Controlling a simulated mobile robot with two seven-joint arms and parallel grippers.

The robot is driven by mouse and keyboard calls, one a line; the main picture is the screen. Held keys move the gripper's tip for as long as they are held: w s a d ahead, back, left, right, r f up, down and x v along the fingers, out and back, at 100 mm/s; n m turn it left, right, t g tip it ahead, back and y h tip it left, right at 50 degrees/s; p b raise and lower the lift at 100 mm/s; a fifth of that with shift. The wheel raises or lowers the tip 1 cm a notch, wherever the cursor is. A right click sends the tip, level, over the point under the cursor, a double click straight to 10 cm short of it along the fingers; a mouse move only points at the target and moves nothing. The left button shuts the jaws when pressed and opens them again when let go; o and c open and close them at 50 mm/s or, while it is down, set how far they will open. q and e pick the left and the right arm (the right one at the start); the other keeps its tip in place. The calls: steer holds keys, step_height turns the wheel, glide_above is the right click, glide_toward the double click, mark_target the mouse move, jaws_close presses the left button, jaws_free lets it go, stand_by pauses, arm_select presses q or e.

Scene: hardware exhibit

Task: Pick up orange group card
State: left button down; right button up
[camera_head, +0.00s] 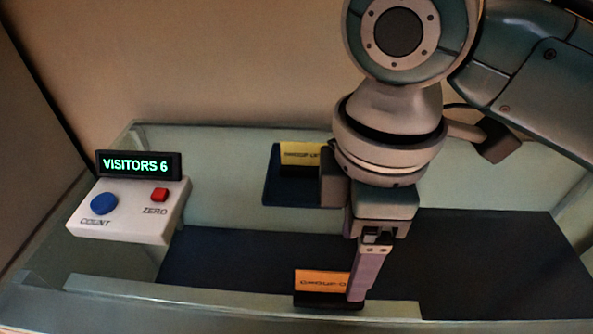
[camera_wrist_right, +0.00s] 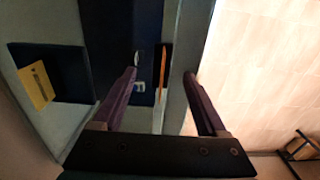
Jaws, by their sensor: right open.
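The orange group card (camera_head: 318,281) stands upright in a dark holder at the near edge of the glass-sided table. Its right end is hidden behind my right gripper (camera_head: 357,294), which points down at it. In the right wrist view the orange card (camera_wrist_right: 161,66) shows nearly edge-on as a thin strip. It lies between the two spread purple fingers of my right gripper (camera_wrist_right: 161,73), with gaps on both sides. The gripper is open and holds nothing. My left gripper is out of view.
A yellow card (camera_head: 301,155) stands on a dark blue pad (camera_head: 276,190) farther back. A white box (camera_head: 130,212) with COUNT and ZERO buttons is at left, under a display (camera_head: 139,165) reading VISITORS 6. A dark mat (camera_head: 480,250) covers the right.

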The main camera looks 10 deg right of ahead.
mark_target(336, 291)
steer(key=f, duration=0.4)
steer(key=a+f, duration=0.1)
steer(key=f, duration=0.1)
steer(key=shift+s+f, duration=0.15)
steer(key=shift+f, duration=0.6)
jaws_close()
